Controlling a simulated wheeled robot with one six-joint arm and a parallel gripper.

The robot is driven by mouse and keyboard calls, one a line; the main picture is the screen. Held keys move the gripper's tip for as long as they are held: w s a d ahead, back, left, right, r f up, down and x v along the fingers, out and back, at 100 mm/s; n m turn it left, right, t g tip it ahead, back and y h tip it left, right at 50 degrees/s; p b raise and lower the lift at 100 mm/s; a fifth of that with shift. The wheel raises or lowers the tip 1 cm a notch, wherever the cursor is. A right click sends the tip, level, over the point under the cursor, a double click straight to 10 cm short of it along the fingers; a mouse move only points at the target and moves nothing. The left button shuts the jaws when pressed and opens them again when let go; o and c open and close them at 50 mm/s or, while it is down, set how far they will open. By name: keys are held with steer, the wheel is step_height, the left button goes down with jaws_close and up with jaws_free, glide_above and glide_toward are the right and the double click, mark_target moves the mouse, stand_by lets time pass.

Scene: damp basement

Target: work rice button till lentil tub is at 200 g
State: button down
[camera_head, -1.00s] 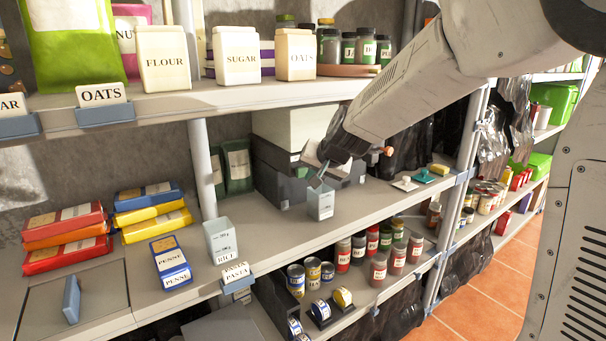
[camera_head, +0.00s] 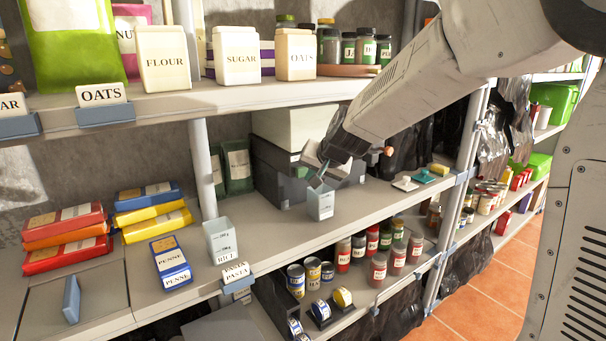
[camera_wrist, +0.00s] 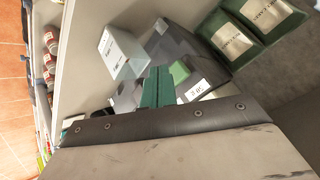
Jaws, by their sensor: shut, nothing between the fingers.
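My gripper (camera_head: 321,174) is shut and empty, reaching down to the front of a dark grey unit (camera_head: 270,178) on the middle shelf. In the wrist view its teal fingers (camera_wrist: 157,86) point at the unit, beside a green patch (camera_wrist: 180,72) and a small white label (camera_wrist: 197,90) too small to read surely. Contact is unclear. A clear tub (camera_head: 320,206) with a small label stands at the unit's front, just below my fingers; it also shows in the wrist view (camera_wrist: 121,53). Another clear tub marked RICE (camera_head: 222,243) stands at the shelf's front edge, to the left. Contents and levels are unclear.
A blue PENNE box (camera_head: 170,262) and stacked packets (camera_head: 65,240) lie on the left. Small cards and a yellow sponge (camera_head: 440,169) lie right. Jars (camera_head: 378,268) and cans fill the shelf below. The upper shelf (camera_head: 200,90) hangs overhead.

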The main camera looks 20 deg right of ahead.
steer(key=shift+w, duration=0.1)
stand_by(0.4)
steer(key=shift+w+a, duration=0.15)
steer(key=shift+w, duration=0.15)
steer(key=shift+w+a, duration=0.2)
steer(key=shift+w, duration=0.4)
stand_by(0.8)
steer(key=shift+s, duration=0.15)
steer(key=shift+s+d, duration=0.35)
steer(key=shift+s, duration=0.5)
steer(key=s, duration=0.1)
steer(key=s+d, duration=0.1)
steer(key=s, duration=0.2)
steer(key=shift+s+d, duration=0.25)
steer(key=shift+s, duration=0.15)
stand_by(0.5)
